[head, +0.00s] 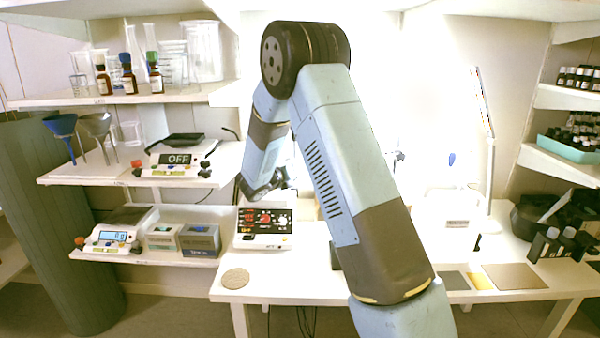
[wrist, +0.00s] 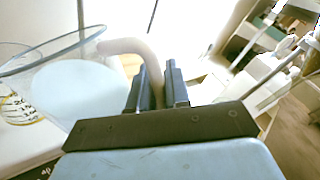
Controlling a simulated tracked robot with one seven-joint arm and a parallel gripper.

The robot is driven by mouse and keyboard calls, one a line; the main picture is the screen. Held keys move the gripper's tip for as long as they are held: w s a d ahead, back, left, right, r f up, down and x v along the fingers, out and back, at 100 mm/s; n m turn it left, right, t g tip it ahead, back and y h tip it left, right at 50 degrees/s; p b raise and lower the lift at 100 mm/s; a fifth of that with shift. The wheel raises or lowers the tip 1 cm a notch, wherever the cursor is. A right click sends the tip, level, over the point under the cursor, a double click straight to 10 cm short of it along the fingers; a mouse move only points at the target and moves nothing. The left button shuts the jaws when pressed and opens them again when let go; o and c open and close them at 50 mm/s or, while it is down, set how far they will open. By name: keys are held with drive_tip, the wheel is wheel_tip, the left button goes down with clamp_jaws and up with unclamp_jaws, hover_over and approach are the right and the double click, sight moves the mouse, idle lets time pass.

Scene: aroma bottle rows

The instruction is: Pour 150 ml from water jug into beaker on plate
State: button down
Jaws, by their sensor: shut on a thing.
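My gripper (wrist: 158,74) is shut on the curved handle of the water jug (wrist: 118,46), a clear vessel at the left of the wrist view. Pale blue water (wrist: 80,90) shows inside it. The jug's rim slants in this view; I cannot tell how far the jug itself tilts. A round outline with dark marks at the left edge may be the beaker, but I cannot tell. In the head view, the plate device (head: 265,226) with red displays stands on the bench below my wrist. Glare and my arm hide the jug and beaker there.
The white bench (head: 290,287) has a round cork mat (head: 235,278) at the front left. Left shelves hold brown bottles (head: 128,80), funnels (head: 62,125) and scales (head: 113,238).

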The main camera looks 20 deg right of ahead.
sight(292, 160)
drive_tip(key=shift+w+a+r+n+g, duration=0.1)
drive_tip(key=shift+w+r+n, duration=0.25)
drive_tip(key=shift+r, duration=0.2)
drive_tip(key=shift+w+a+r+n+g, duration=0.1)
drive_tip(key=shift+w+a+r+n, duration=0.1)
drive_tip(key=shift+r+n, duration=0.35)
drive_tip(key=shift+w+a+r+n+g, duration=0.1)
drive_tip(key=shift+w+r+n, duration=0.2)
drive_tip(key=shift+r, duration=0.3)
idle(1.9)
drive_tip(key=shift+s+d+f, duration=0.1)
drive_tip(key=shift+f, duration=0.1)
drive_tip(key=shift+w+r+n, duration=0.35)
drive_tip(key=shift+r+n, duration=0.05)
drive_tip(key=shift+r, duration=0.4)
idle(3.4)
